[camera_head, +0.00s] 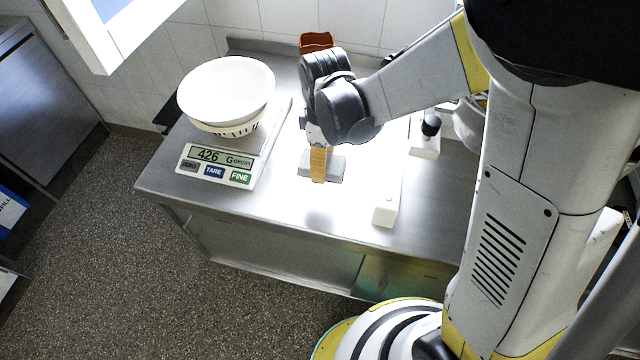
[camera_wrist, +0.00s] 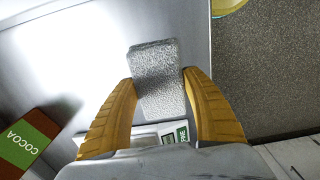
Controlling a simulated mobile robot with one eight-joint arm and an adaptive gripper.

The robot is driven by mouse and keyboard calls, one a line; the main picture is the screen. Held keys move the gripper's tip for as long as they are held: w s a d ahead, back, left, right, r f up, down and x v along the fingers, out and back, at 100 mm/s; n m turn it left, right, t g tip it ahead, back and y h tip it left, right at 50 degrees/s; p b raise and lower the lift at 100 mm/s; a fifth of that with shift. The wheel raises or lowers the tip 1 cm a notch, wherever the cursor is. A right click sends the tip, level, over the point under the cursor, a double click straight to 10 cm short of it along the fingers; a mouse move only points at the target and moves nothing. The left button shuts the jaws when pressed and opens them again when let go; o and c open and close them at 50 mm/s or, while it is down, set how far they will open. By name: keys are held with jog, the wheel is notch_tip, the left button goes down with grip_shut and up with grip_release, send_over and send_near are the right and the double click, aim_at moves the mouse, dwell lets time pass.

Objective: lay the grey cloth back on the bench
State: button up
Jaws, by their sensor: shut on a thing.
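The grey cloth (camera_head: 336,167) is a small folded rectangle at the middle of the steel bench (camera_head: 270,205). In the wrist view the cloth (camera_wrist: 157,62) has a rough, speckled surface and lies between the two yellow fingers. My gripper (camera_head: 318,178) points down over the bench and is shut on the cloth, with one finger on each side of it in the wrist view (camera_wrist: 158,80). Whether the cloth touches the bench or hangs just above it, I cannot tell. The fingers hide part of the cloth in the head view.
A scale (camera_head: 215,171) reading 426 with a white bowl (camera_head: 226,90) stands at the left. A brown box (camera_head: 316,41) stands at the back; the wrist view shows a cocoa box (camera_wrist: 28,140). White stands (camera_head: 386,211) occupy the right. Bare steel lies in front of the gripper.

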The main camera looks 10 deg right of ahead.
aim_at(323, 192)
jog(key=shift+s, duration=0.1)
jog(key=shift+f, duration=0.1)
notch_tip(323, 192, down, 9)
jog(key=b, duration=0.4)
jog(key=shift+f, duration=0.2)
jog(key=shift+f+b, duration=0.35)
jog(key=shift+b, duration=0.05)
jog(key=o, duration=1.1)
jog(key=shift+r, duration=0.1)
notch_tip(323, 192, up, 11)
jog(key=p, duration=0.5)
jog(key=shift+s+d, duration=0.1)
jog(key=shift+s, duration=0.05)
